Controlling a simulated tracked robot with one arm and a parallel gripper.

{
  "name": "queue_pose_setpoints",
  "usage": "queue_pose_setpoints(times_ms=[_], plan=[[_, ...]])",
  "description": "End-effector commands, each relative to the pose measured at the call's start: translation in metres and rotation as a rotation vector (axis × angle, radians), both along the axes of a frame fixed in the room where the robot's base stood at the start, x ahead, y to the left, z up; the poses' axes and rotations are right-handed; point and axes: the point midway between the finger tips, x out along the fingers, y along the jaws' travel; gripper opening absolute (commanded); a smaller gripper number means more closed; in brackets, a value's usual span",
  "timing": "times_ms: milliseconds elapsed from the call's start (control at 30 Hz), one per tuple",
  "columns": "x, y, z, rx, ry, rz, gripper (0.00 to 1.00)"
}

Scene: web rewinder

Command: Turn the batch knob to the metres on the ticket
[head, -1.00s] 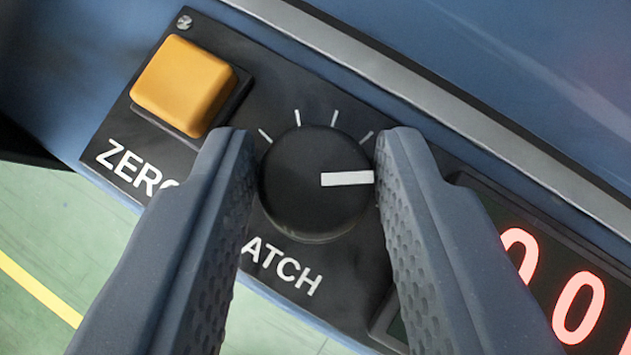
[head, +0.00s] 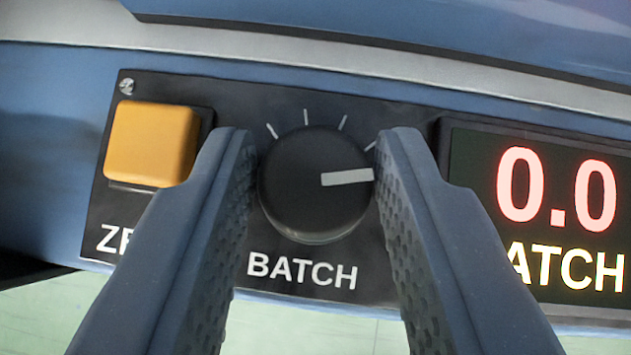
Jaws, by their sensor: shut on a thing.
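The batch knob (head: 300,205) is a round black dial with a white pointer line, on a black panel above the word BATCH. Its pointer aims right in the picture, towards my right finger. Several white tick marks fan out above it. My gripper (head: 316,160) is shut on the knob, one finger against each side. The lit display (head: 470,195) to the right shows red digits reading 0.0 and yellow letters reading BATCH, partly covered by my right finger. No ticket is in view.
An orange square button (head: 152,144) sits left of the knob, close to my left finger, its ZERO label partly hidden. A grey rail (head: 300,55) runs across above the panel. Pale green floor shows below.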

Motion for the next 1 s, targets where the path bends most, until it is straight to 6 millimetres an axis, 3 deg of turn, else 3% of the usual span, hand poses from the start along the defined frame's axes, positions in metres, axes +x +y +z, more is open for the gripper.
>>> queue_pose_setpoints(times_ms=[600,633,700,1000], plan=[[-0.0015,-0.0015,-0.0044,-0.003,0.012,-0.025,0.08],[-0.0015,-0.0015,-0.0044,-0.003,0.012,-0.025,0.36],[-0.0014,-0.0013,-0.0039,-0.002,0.011,-0.025,0.52],[-0.0005,-0.0011,-0.0011,0.000,0.005,-0.024,0.52]])
